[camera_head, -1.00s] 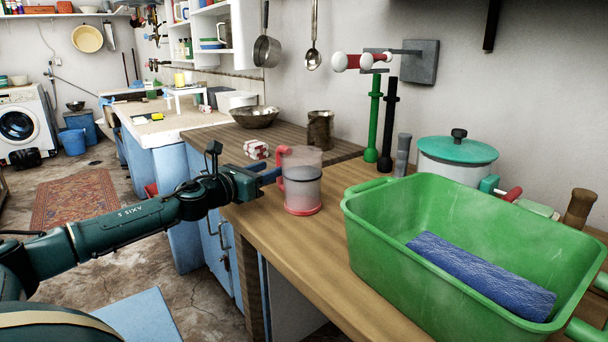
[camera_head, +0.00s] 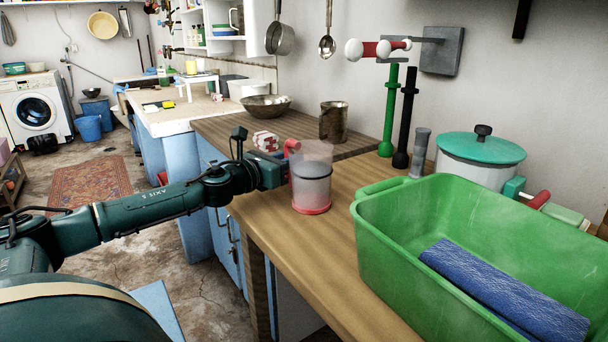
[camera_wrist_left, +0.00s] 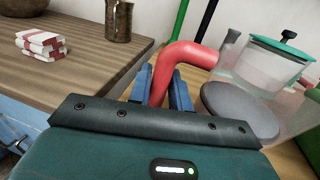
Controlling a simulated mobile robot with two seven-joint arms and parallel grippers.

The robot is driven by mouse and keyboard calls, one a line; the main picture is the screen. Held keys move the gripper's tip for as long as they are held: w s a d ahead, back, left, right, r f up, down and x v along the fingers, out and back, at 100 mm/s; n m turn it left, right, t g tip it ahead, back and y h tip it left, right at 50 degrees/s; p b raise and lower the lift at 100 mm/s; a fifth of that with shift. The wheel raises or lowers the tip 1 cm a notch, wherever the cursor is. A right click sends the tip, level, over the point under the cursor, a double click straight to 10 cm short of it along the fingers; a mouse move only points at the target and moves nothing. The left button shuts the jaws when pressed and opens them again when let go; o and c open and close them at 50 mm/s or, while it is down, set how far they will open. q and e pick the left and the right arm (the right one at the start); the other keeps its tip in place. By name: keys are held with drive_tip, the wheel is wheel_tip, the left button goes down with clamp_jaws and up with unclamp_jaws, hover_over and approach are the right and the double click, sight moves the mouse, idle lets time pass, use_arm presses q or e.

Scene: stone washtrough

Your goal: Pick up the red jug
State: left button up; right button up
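The red jug (camera_head: 312,178) has a clear body, a red base and a red handle, and stands upright on the wooden worktop (camera_head: 262,215). My left gripper (camera_head: 287,158) is at its handle, on the jug's left side. In the left wrist view, the two blue fingers of the left gripper (camera_wrist_left: 162,88) are on either side of the red handle (camera_wrist_left: 190,54), very near it. I cannot tell whether they press on it. The jug's clear body (camera_wrist_left: 245,95) is to the right there. My right gripper is out of view.
A green tub (camera_head: 395,215) holding a rolled blue mat (camera_head: 505,290) stands right of the jug. Behind are a rusty can (camera_head: 334,122), red-and-white packets (camera_head: 265,140), a metal bowl (camera_head: 266,107) and a lidded pot (camera_head: 480,160). Bare worktop lies in front of the jug.

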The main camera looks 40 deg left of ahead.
use_arm(q)
clamp_jaws()
drive_tip(key=shift+r, duration=0.25)
